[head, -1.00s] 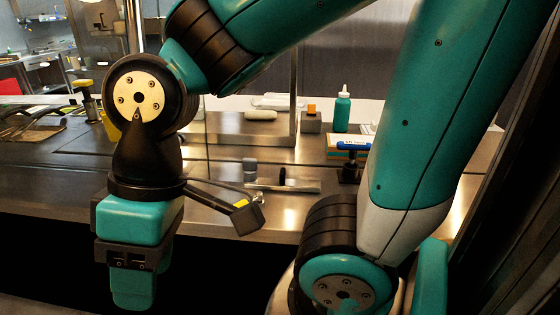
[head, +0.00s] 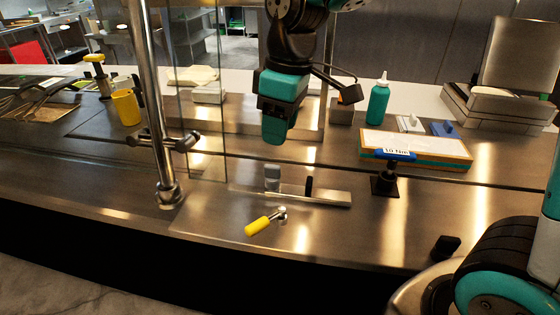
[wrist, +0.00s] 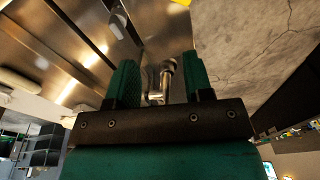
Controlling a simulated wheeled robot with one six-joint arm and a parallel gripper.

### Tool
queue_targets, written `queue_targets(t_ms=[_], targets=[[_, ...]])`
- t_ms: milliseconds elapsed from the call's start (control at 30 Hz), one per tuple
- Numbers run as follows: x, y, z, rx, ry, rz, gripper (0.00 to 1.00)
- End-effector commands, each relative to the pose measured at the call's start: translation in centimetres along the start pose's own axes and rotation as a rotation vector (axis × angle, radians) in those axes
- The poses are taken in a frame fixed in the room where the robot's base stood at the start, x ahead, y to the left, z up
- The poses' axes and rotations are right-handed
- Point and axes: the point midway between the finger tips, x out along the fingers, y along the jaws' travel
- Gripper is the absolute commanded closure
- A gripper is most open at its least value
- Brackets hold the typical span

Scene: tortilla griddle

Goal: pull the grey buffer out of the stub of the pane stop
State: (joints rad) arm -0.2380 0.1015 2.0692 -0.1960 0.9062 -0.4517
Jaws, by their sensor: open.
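A steel bar (head: 335,199) lies on the counter in the head view. A short grey cylinder (head: 272,172), which looks like the grey buffer, stands upright at its left end. A slim black upright piece (head: 308,186) stands further right on the bar. I cannot make out the stub under the grey cylinder. My gripper (head: 274,138) hangs pointing down, above and behind the bar in the picture, apart from it. In the wrist view my gripper (wrist: 160,80) is open, its two green fingers apart with nothing held. A metal post fitting (wrist: 160,84) shows beyond them.
A steel post (head: 152,100) with a clamp and a glass pane (head: 205,130) stand left of the bar. A yellow-handled tool (head: 260,225) lies in front. A blue-topped black stand (head: 385,178) and a box (head: 418,147) are at right. The front-right counter is mostly clear.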

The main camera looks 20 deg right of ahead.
Motion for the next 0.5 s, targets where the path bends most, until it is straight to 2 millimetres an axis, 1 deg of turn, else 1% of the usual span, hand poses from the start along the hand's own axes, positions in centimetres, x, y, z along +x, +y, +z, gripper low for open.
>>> queue_targets(t_ms=[33,100,200,300,367,467,500], targets=[[-1.0,2.2,-1.5,-0.026,-0.029,0.016,0.53],[-1.3,4.9,-3.0,-0.066,-0.064,0.036,0.53],[-1.3,7.5,-4.3,-0.107,-0.099,0.051,0.53],[-0.9,8.8,-4.8,-0.128,-0.118,0.056,0.53],[-0.3,9.1,-4.9,-0.134,-0.122,0.057,0.53],[1.5,9.2,-4.6,-0.134,-0.125,0.055,0.53],[2.4,9.2,-4.5,-0.134,-0.126,0.055,0.53]])
